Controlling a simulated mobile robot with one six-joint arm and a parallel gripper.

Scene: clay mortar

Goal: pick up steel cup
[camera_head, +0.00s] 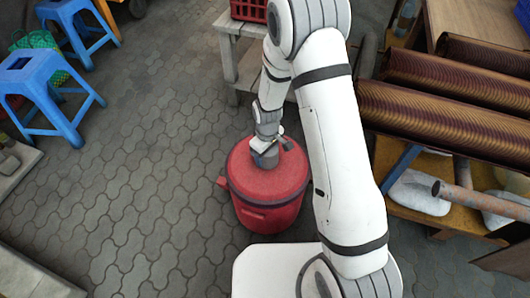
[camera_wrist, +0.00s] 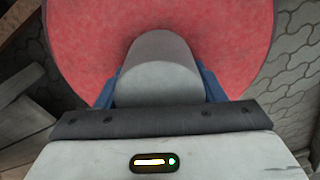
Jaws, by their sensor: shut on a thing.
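The steel cup is a plain grey cylinder (camera_head: 265,158) at the middle of the red drum's round lid. In the wrist view the grey cup (camera_wrist: 160,78) stands between my gripper's two blue fingers, with the red lid behind it. My gripper (camera_head: 268,146) is over the drum and shut on the cup, one finger on each side. My gripper also shows in the wrist view (camera_wrist: 160,90), its body hiding the near part of the lid. I cannot tell whether the cup's base touches the lid.
The red drum (camera_head: 268,205) with a side handle stands on grey paving. Blue stools (camera_head: 40,85) are at upper left. A wooden table with a red crate (camera_head: 249,10) is behind the drum. A rack with ribbed brown rolls (camera_head: 440,100) is at right. Paving left of the drum is clear.

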